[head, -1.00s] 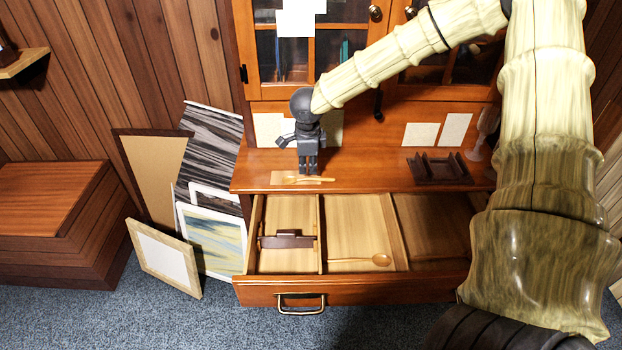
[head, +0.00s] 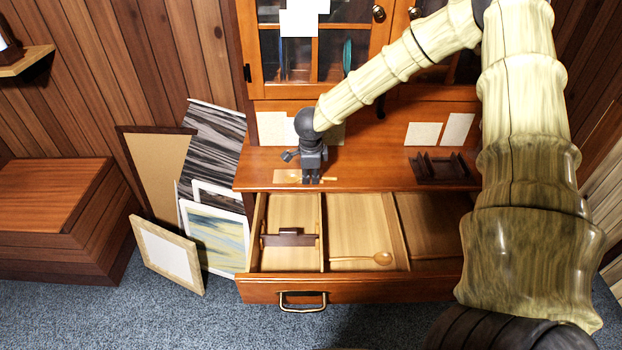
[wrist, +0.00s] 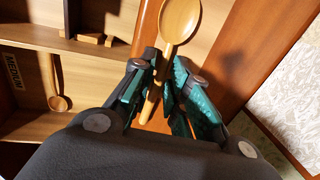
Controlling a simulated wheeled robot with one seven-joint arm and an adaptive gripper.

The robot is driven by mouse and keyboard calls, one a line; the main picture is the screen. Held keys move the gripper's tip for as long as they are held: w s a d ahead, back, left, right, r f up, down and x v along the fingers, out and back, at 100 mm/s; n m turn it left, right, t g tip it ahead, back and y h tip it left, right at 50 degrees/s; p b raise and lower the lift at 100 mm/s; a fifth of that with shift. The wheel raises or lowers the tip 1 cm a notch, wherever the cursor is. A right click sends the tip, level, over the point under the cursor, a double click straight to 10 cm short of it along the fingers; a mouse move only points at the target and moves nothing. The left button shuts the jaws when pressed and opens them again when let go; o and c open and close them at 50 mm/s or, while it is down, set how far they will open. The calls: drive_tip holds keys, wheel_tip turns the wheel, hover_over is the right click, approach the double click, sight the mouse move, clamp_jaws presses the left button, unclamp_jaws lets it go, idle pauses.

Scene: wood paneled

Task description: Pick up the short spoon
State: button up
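A light wooden spoon (head: 328,178) lies on the cabinet top near its front edge, and it also shows in the wrist view (wrist: 181,20). My gripper (head: 311,180) points down over it, with its fingers (wrist: 163,70) on either side of the handle. The fingers look apart, with a gap wider than the handle; contact is not clear. Part of the handle is hidden by the fingers. A second wooden spoon (head: 377,258) lies in the middle compartment of the open drawer (head: 265,290); it also shows in the wrist view (wrist: 59,102).
A dark divider piece (head: 288,239) sits in the drawer's left compartment. A dark wooden rack (head: 440,168) stands on the cabinet top to the right. Glass doors (head: 330,50) rise behind. Framed pictures (head: 168,257) lean at the left. A "MEDIUM" label (wrist: 12,70) shows in the wrist view.

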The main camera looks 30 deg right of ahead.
clamp_jaws()
